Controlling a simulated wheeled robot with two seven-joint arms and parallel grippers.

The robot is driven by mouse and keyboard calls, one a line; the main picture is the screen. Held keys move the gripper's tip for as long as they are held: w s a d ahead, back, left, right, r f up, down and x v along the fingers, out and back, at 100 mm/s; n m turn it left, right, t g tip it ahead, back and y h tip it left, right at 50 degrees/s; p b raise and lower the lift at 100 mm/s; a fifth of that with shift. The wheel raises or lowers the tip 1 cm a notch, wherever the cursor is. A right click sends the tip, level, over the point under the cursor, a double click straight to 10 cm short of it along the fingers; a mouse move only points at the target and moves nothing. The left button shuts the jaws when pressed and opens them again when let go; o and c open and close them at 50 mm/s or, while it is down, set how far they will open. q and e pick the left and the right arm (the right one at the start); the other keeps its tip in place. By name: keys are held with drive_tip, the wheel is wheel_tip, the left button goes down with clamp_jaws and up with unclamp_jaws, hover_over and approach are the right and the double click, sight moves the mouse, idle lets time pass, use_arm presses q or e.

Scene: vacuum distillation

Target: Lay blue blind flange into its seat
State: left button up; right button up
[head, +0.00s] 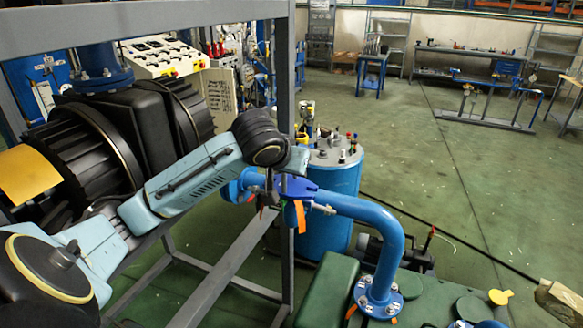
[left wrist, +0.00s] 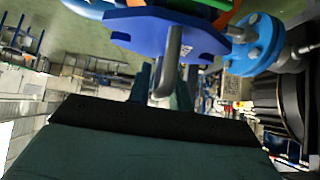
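The blue blind flange (head: 297,187) is a dark blue plate with angled corners. In the left wrist view the blind flange (left wrist: 150,36) lies across the top, with a bent grey handle (left wrist: 174,62) pointing toward me. My left gripper (left wrist: 163,88) has its fingers on both sides of this handle and appears shut on it. In the head view my left gripper (head: 291,165) is just above the plate. The plate is at the blue pipe line, beside a pipe flange (head: 246,185); this lighter blue flange (left wrist: 256,44) also shows in the wrist view. The seat is mostly hidden, and contact is unclear. My right gripper is out of view.
A blue elbow pipe (head: 380,225) runs right and down to a bolted foot on a green housing (head: 327,290). A blue tank (head: 335,215) stands behind. A grey frame post (head: 284,80) rises close to my left wrist. An orange strip (head: 300,217) hangs below the plate.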

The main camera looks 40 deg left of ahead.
use_arm(q)
drive_tip(key=shift+o, duration=1.4)
drive_tip(key=shift+f, duration=0.1)
drive_tip(key=shift+s, duration=0.1)
drive_tip(key=v, duration=1.3)
drive_tip(key=shift+r, duration=0.25)
drive_tip(key=shift+d, duration=0.1)
